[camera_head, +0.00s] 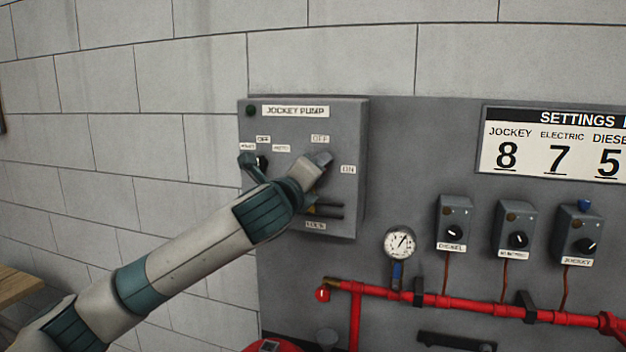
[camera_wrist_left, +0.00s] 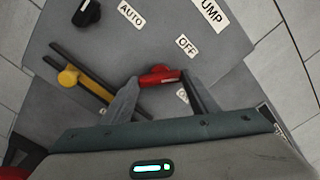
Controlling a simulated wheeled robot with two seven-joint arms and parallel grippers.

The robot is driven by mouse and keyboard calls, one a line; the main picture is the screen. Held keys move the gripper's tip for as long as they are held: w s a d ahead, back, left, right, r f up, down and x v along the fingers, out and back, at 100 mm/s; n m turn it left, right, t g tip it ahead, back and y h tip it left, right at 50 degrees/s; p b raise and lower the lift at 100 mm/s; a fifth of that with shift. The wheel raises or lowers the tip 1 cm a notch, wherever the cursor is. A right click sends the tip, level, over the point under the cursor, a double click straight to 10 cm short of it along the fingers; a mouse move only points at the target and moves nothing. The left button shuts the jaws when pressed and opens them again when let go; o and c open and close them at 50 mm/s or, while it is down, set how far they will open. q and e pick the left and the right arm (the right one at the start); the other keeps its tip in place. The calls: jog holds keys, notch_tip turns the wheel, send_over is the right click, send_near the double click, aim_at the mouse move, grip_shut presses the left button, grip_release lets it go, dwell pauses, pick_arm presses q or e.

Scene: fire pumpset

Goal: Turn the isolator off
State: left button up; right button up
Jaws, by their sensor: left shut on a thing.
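The grey jockey pump panel (camera_head: 354,215) is on the wall, with "OFF" and "ON" labels beside the isolator. The isolator's red handle (camera_wrist_left: 160,74) shows in the left wrist view, close to the "OFF" label (camera_wrist_left: 187,46). My left gripper (camera_wrist_left: 160,82) has its two fingers on either side of the red handle and is shut on it. In the head view my left gripper (camera_head: 316,168) covers the isolator, so the handle is hidden there. I cannot tell exactly which label the handle points at. My right gripper is not in view.
A black selector knob (camera_wrist_left: 87,13) sits near the "AUTO" label. A yellow piece (camera_wrist_left: 68,77) sits on dark bars, left of the handle in the wrist view. Right of the panel are a gauge (camera_head: 399,243), small switch boxes (camera_head: 454,222) and a red pipe (camera_head: 460,305).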

pick_arm(q)
jog(key=shift+n+b, duration=0.95)
jog(key=shift+n, duration=2.85)
jog(key=o, duration=1)
jog(key=shift+a, duration=0.1)
jog(key=shift+o, duration=0.2)
